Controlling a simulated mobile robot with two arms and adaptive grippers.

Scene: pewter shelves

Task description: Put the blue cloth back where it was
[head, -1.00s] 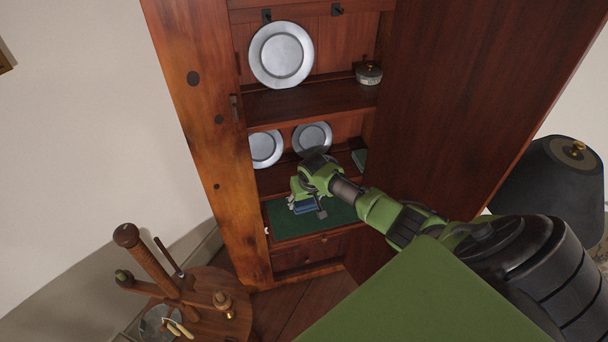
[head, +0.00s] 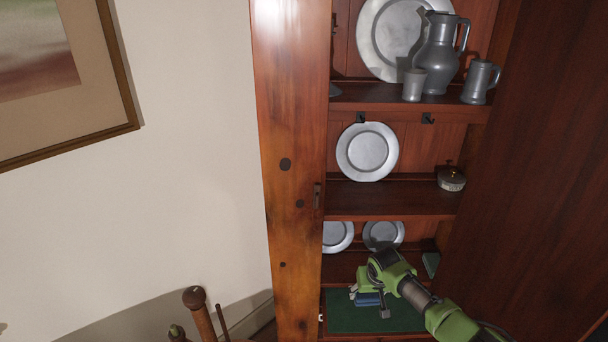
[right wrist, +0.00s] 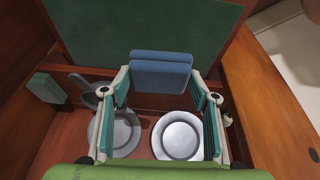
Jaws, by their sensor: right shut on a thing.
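The blue cloth (head: 367,299) is a small folded pad in the lower part of the wooden cupboard. It also shows in the right wrist view (right wrist: 160,75), between the fingertips. My right gripper (head: 369,291) is shut on it, over the left part of a green-lined surface (head: 405,319). That green surface (right wrist: 150,28) fills the top of the right wrist view. I cannot tell whether the cloth touches it. My arm hides part of the green surface in the head view. My left gripper is out of view.
Two pewter plates stand at the back of the lower shelf, one of them here (head: 383,235). A small green block-like thing (head: 431,264) is at the right. A lidded pot (head: 451,179), jug (head: 438,55) and mugs stand higher. The cupboard door (head: 535,150) bounds the right side.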

